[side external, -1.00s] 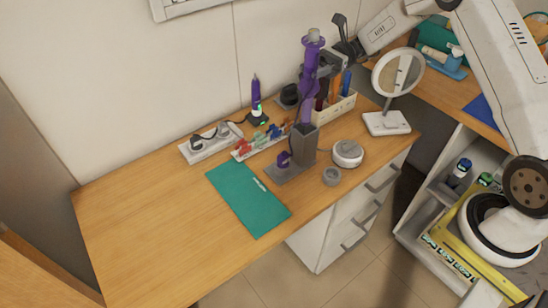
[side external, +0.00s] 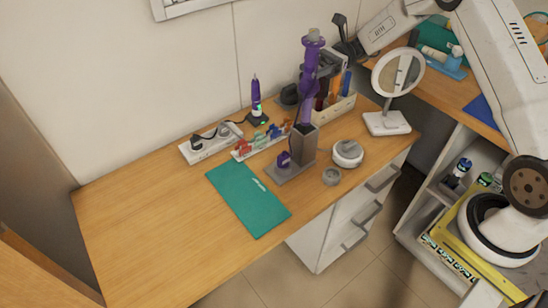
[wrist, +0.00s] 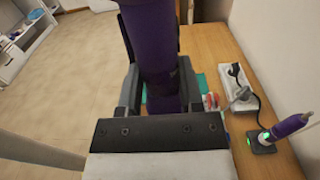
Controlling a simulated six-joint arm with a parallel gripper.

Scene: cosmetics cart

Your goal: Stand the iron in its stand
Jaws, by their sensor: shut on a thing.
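The purple iron (side external: 309,82) stands nearly upright in the side external view. Its lower end meets the top of the grey stand (side external: 305,150); how deep it sits inside cannot be told. The stand is a tall grey block on a flat base with a small purple piece on it. My gripper (side external: 314,70) is shut around the iron's upper body. In the wrist view, the iron (wrist: 158,50) runs between the two dark fingers of my gripper (wrist: 160,88), and the stand is hidden.
A green mat (side external: 248,198) lies left of the stand. A round white container (side external: 347,153) and a small grey cup (side external: 331,176) stand close on its right. Behind are a power strip (side external: 211,142), a purple pen-like tool (side external: 256,97), an organizer (side external: 337,108) and a mirror (side external: 397,72).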

